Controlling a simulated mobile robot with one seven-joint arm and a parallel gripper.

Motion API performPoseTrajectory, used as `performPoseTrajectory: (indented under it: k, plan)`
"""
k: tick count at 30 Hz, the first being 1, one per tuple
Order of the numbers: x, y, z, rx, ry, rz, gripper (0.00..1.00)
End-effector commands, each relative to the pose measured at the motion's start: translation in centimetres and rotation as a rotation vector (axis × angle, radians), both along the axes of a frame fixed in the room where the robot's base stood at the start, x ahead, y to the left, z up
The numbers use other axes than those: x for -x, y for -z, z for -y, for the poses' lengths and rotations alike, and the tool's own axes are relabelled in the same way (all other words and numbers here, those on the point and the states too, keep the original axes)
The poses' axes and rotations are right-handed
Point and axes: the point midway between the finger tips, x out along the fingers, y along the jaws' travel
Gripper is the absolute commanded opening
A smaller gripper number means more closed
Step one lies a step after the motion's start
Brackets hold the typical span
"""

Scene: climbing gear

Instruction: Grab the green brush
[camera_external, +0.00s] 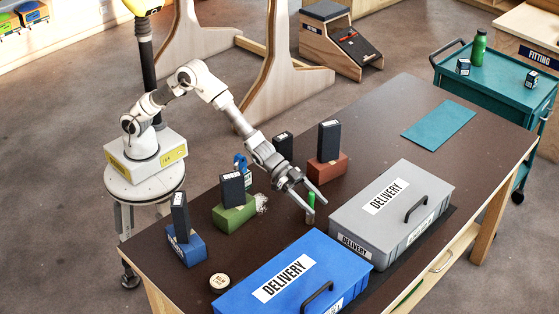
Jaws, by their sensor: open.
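A small, slim green item (311,201), which looks like the green brush, stands about upright on the dark brown table, left of the grey delivery box. My gripper (317,209) is open, reaching down from the upper left. Its fingertips are right at the green item, one on each side or just in front of it; I cannot tell which. I see no grip on it. The item's lower part is partly hidden by a finger.
A grey delivery box (421,190) and a blue delivery box (334,257) stand close on the right and front. Dark blocks on red (328,172), green (234,217) and blue (187,249) bases stand around. A teal mat (438,124) lies at the far right.

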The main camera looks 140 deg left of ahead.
Motion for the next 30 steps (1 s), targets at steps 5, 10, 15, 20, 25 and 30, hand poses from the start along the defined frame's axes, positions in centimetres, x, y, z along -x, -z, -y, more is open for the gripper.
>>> performPoseTrajectory:
  k: [5,10,15,20,25,30]
  plan:
    - [-1.6,0.7,-0.1,0.0,-0.001,0.0,0.63]
    - [-1.9,0.8,-0.2,-0.001,-0.002,-0.001,0.63]
    - [-1.9,0.8,-0.2,-0.001,-0.002,-0.001,0.58]
    - [-1.9,0.8,-0.2,-0.001,-0.002,-0.001,0.29]
    - [-1.8,0.8,-0.2,-0.001,-0.002,-0.001,0.0]
    - [-1.9,0.8,-0.2,-0.001,-0.002,0.0,0.0]
